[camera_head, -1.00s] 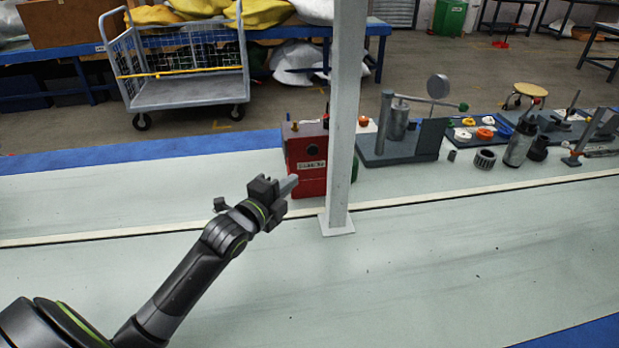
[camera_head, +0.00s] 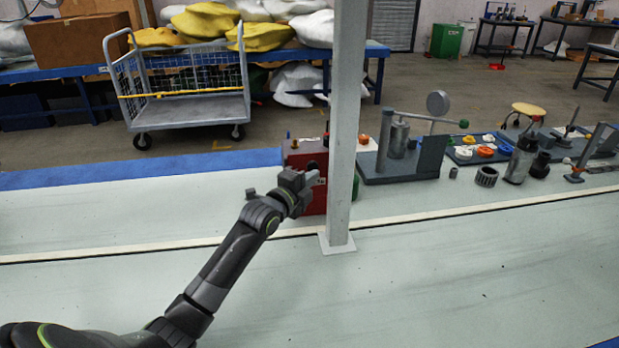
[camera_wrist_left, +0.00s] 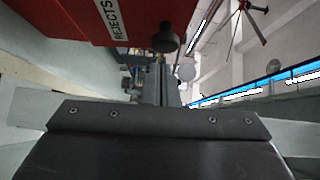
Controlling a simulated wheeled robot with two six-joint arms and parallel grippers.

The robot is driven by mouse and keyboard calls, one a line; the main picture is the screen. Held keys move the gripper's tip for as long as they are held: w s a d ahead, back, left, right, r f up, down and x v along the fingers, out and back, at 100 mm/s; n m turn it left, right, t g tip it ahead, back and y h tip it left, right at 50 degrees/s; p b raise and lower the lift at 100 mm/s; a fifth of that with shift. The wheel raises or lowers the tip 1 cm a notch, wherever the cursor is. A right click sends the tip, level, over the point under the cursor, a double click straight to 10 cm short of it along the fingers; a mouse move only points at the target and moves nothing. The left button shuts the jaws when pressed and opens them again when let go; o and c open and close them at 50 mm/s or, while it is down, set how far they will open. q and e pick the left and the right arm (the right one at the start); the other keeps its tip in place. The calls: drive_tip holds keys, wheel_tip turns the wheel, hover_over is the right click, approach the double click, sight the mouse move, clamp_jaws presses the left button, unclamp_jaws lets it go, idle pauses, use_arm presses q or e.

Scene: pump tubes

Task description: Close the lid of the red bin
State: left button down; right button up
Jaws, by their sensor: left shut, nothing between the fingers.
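The red bin (camera_head: 314,205) stands on the pale bench behind my left gripper, beside the white post. In the left wrist view the bin (camera_wrist_left: 55,18) fills the upper left, with a white label reading REJECTS. A dark round knob (camera_wrist_left: 166,38) shows at the top middle of that view. My left gripper (camera_head: 317,178) is shut and empty, in front of the bin's face and overlapping it; I cannot tell whether they touch. My gripper and the post hide part of the bin. The lid's position is not clear. My right gripper is out of view.
The white post (camera_head: 341,130) rises just right of my left gripper, its foot on the bench. Right of it stand a grey rig (camera_head: 399,165), a black ring (camera_head: 486,176) and bottles. The bench front and left are clear.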

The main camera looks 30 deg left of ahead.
use_arm(q)
drive_tip(key=shift+w+a, duration=0.4)
drive_tip(key=shift+w, duration=0.1)
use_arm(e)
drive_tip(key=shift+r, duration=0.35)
use_arm(q)
drive_tip(key=shift+w+a+r, duration=0.1)
